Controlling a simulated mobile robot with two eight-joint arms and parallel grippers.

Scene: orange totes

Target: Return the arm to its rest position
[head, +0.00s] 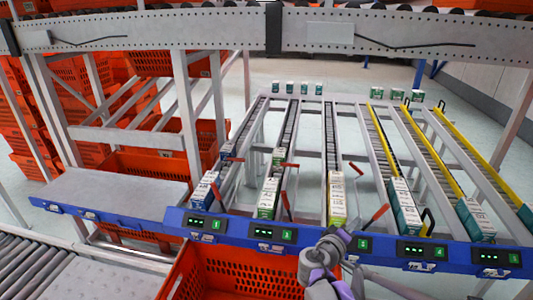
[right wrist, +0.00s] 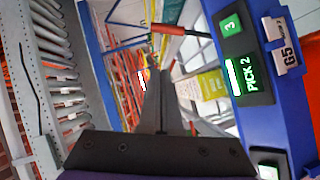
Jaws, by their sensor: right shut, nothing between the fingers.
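My right arm comes up from the bottom edge of the head view. Its grey gripper (head: 338,236) is beside the blue front rail (head: 300,236) of the flow rack, near the third lane. In the right wrist view the two dark fingers (right wrist: 163,75) are together and hold nothing. My left gripper is not in view.
An orange tote (head: 235,272) is below the rail, left of my right arm. Cartons (head: 404,206) stand at other lane ends. Red levers (head: 376,215) stick up near the gripper. A roller conveyor (head: 30,265) is at left.

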